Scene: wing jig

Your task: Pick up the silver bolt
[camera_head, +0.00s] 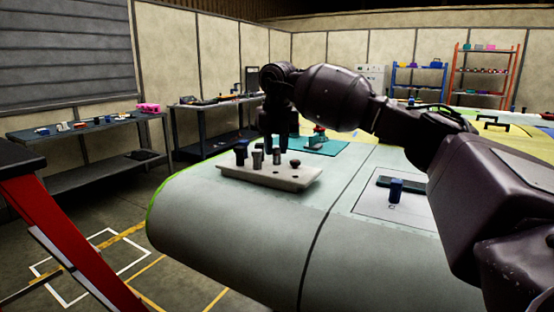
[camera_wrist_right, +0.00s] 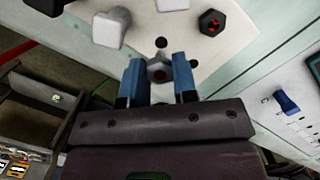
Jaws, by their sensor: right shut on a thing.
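The silver bolt (camera_wrist_right: 157,72) shows its hex head between the two blue-sided fingers of my right gripper (camera_wrist_right: 158,85) in the wrist view. The fingers are shut on it. In the head view my right gripper (camera_head: 276,148) points down over the pale bolt block (camera_head: 255,174), and the bolt (camera_head: 277,157) shows below the fingers. I cannot tell whether its lower end is in a hole or clear of the block. The block also shows in the wrist view (camera_wrist_right: 195,55). My left gripper is not in view.
A teal mat (camera_head: 322,146) lies behind. The wing's front surface (camera_head: 250,220) is clear.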

